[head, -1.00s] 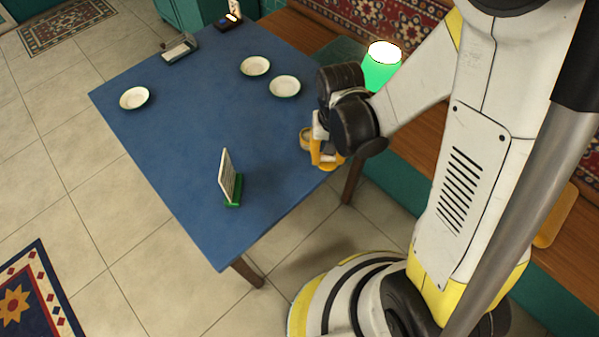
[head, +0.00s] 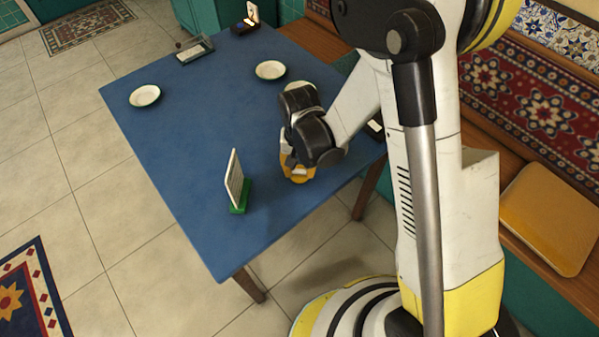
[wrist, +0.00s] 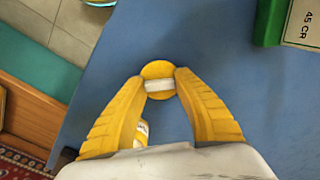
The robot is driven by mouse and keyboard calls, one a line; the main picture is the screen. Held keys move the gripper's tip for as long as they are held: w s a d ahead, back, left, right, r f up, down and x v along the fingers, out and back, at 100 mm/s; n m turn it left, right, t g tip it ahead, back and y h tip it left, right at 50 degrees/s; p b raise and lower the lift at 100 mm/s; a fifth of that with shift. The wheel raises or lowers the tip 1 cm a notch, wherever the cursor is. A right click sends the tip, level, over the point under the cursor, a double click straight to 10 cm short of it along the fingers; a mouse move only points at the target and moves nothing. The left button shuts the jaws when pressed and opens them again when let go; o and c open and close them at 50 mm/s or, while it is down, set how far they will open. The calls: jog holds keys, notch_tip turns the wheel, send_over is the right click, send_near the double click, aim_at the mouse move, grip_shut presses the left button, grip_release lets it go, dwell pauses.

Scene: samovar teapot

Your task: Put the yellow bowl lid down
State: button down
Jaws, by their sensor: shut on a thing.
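The small round yellow lid (wrist: 157,69), with a pale bar across its middle, is between the yellow fingertips of my gripper (wrist: 161,84) in the wrist view. My gripper is shut on it, over the blue table (wrist: 220,90). I cannot tell whether the lid touches the table. In the head view my gripper (head: 292,168) is over the table's right part, and my wrist hides most of the lid. A yellow and white thing (wrist: 141,128) shows partly behind the left finger in the wrist view; I cannot tell whether it is the bowl.
A card in a green stand (head: 239,198) stands left of my gripper; its green base (wrist: 268,22) is at the wrist view's upper right. White plates (head: 145,96) (head: 270,70) and a grey tray (head: 195,50) lie farther back. The table's middle is clear.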

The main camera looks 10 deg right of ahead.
jog(key=shift+r, duration=0.1)
jog(key=c, duration=1)
grip_release()
jog(key=shift+f, duration=0.2)
notch_tip(320, 180, up, 12)
jog(key=p, duration=0.5)
notch_tip(320, 180, up, 12)
jog(key=t, duration=0.3)
send_over(300, 171)
jog(key=s+d, duration=0.3)
jog(key=d, duration=0.4)
jog(key=s+d+r+t, duration=0.1)
jog(key=s+d+r, duration=0.1)
jog(key=s+d+r+n+t, duration=0.1)
jog(key=s+d+r, duration=0.1)
jog(key=s, duration=0.1)
jog(key=s+d+r+t, duration=0.2)
jog(key=r, duration=0.1)
jog(key=shift+s+d+n, duration=0.2)
jog(key=shift+s+n, duration=0.1)
